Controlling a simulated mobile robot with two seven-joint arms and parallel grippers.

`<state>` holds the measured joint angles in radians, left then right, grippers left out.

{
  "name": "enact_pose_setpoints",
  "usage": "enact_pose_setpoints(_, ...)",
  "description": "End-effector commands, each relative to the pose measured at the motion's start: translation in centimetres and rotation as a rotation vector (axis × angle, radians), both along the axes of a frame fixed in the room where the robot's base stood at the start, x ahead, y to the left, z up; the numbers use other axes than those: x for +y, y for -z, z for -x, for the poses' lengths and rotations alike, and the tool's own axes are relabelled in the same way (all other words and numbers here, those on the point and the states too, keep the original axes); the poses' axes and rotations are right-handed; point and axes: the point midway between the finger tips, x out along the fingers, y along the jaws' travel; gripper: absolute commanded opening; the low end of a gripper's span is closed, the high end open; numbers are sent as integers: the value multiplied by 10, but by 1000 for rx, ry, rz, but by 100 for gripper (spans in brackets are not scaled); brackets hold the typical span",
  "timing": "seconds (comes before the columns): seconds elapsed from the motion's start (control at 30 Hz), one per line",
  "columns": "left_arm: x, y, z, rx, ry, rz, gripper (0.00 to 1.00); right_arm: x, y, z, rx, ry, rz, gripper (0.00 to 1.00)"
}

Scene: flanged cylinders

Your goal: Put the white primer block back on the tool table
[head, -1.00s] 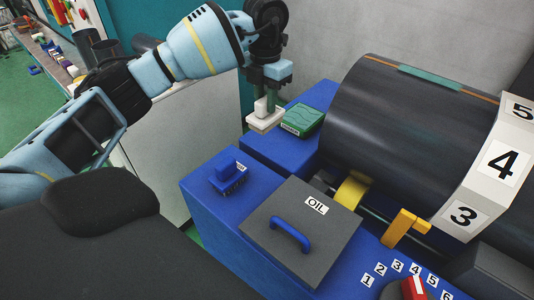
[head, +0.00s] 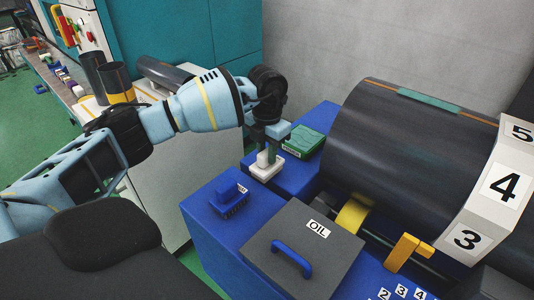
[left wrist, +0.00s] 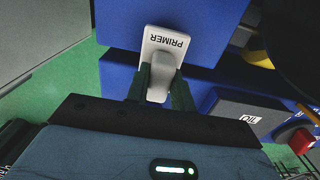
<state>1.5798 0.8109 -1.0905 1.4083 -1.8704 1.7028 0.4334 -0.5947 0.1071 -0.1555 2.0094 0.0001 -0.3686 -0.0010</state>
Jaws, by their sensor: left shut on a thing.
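The white primer block (head: 266,172) is in my left gripper (head: 268,155), which is shut on its upright grip. In the head view it is over the left edge of the far blue surface, just left of a green block (head: 303,142). I cannot tell whether it touches the surface. In the left wrist view the block (left wrist: 172,45), labelled PRIMER, sits between the fingers of the left gripper (left wrist: 160,85). A long bench (head: 65,90) with several small coloured things stands at the far left; it may be the tool table. My right gripper is not in view.
A blue brush-like block (head: 230,198) and a grey OIL lid (head: 300,250) with a blue handle are in front. A large dark cylinder (head: 410,150) lies to the right beside a numbered white block. Dark cylinders (head: 118,85) stand at the left.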

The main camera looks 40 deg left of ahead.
Motion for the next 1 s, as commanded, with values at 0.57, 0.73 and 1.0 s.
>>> enact_pose_setpoints(0.57,0,11,0,-2,0,0,37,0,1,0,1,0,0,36)
enact_pose_setpoints(0.73,0,11,0,-2,0,0,45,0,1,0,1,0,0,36)
enact_pose_setpoints(1.0,0,5,-1,-4,0,0,45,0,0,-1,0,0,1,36)
